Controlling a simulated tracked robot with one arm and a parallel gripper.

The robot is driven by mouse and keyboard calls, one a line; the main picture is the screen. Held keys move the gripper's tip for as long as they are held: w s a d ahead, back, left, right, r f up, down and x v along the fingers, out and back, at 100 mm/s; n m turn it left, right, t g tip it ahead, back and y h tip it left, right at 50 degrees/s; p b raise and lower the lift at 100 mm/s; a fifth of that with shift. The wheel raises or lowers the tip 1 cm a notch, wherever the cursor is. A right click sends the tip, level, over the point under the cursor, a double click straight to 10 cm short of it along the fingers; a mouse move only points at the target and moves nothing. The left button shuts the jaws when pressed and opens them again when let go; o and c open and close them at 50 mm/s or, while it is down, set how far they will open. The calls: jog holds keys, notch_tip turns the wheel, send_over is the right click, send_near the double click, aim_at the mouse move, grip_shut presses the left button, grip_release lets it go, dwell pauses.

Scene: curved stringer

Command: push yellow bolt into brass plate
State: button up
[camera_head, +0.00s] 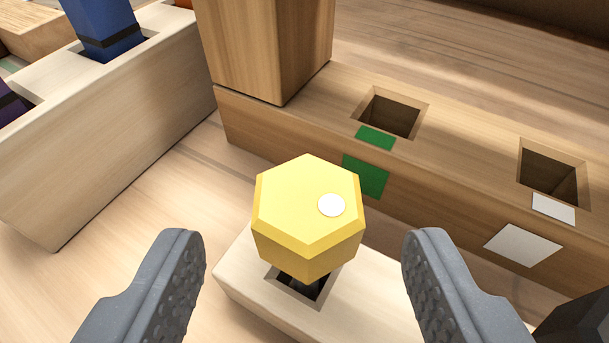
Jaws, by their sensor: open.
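A yellow hexagonal bolt (305,225) with a white dot on its top stands head up over a square hole in a pale wooden block (245,282). Dark material shows under its head, inside the hole; how deep it goes is hidden. My gripper (303,260) is open, with one grey padded finger on each side of the bolt. A gap shows between each finger and the head. I cannot make out a brass plate in this view.
A long wooden beam (460,165) behind has square holes with green and white marks, and an upright wooden post (265,45) stands on it. A pale block (100,150) at left holds a blue piece (103,28) and a purple piece (10,105). A black object (580,318) is at lower right.

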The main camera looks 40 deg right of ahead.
aim_at(301, 187)
jog(key=shift+x, duration=1.05)
jog(key=b+x, duration=0.1)
jog(key=x, duration=0.3)
jog(key=c, duration=1.2)
